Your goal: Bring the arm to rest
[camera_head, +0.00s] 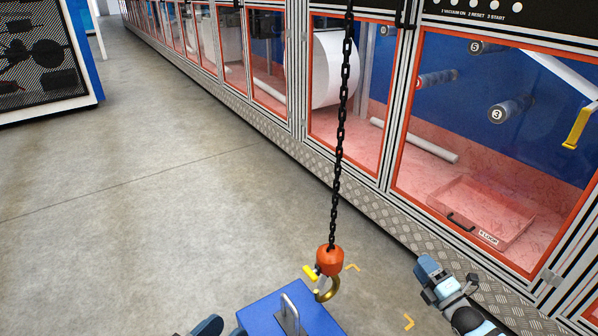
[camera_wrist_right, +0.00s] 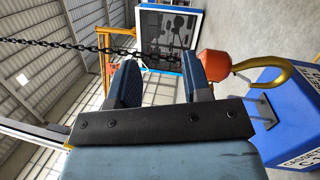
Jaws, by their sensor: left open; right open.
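My right gripper (camera_head: 432,276) is open and empty, to the right of the hook and apart from it in the head view. Its two spread fingers (camera_wrist_right: 158,72) fill the middle of the right wrist view, with the chain crossing beyond them. My left gripper (camera_head: 207,326) shows only partly at the bottom edge, left of the blue block. The black chain (camera_head: 339,135) hangs straight down to an orange hook block (camera_head: 330,260) with a brass hook (camera_head: 327,291). The hook is by the grey handle (camera_head: 290,314) of the blue block (camera_head: 262,307); I cannot tell whether they are engaged.
Framed machine cabinets (camera_head: 395,190) with clear panels run along the right, above a tread-plate kerb (camera_head: 400,233). Yellow corner marks (camera_head: 408,321) lie on the floor near the block. Open concrete floor (camera_head: 150,190) extends left. A black mesh panel (camera_head: 40,55) stands far left.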

